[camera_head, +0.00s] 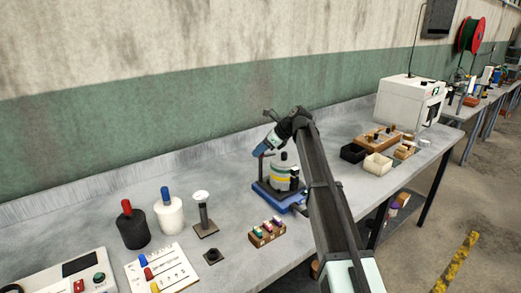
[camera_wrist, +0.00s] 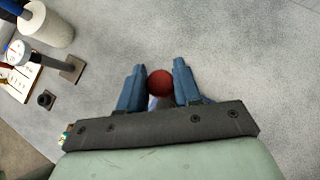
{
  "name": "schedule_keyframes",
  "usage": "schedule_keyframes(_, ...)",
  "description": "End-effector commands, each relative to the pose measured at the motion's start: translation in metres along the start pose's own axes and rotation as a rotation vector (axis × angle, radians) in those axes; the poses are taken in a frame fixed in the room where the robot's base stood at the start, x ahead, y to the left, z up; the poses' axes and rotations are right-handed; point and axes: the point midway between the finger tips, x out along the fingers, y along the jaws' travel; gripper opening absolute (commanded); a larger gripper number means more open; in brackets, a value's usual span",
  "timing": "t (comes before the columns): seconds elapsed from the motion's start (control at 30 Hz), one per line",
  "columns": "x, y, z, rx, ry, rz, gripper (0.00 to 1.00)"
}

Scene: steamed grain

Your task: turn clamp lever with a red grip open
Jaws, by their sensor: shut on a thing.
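The red grip (camera_wrist: 160,83) of the clamp lever is a round red knob between my gripper's two blue fingers in the wrist view. My gripper (camera_wrist: 159,72) is shut on it. The rest of the lever is mostly hidden behind the gripper. In the head view my gripper (camera_head: 261,149) is tilted down over a fixture with a blue base (camera_head: 276,197). A pale cylinder with a yellow band (camera_head: 284,180) stands on that base. The red grip cannot be made out in the head view.
Left of the fixture stand a post on a square base (camera_head: 205,222), a white bottle (camera_head: 169,216) and a black bottle (camera_head: 132,230). A small block with coloured pieces (camera_head: 266,234) lies in front. Wooden trays (camera_head: 378,164) and a white machine (camera_head: 411,99) are to the right.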

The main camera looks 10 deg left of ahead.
Motion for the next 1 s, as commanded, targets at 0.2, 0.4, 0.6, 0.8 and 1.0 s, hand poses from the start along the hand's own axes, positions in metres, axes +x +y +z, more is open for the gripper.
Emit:
schedule_keyframes(0.2, 0.0001, 0.0000, 0.0004, 0.000, -0.001, 0.000, 0.02)
schedule_keyframes(0.4, 0.0003, -0.0008, 0.0010, -0.010, -0.002, 0.010, 0.02)
schedule_keyframes(0.6, 0.0004, -0.0024, 0.0019, -0.064, -0.003, 0.064, 0.01)
schedule_keyframes(0.8, 0.0005, -0.0039, 0.0028, -0.168, -0.003, 0.169, 0.01)
schedule_keyframes(1.0, 0.0008, -0.0039, 0.0033, -0.293, -0.005, 0.293, 0.01)
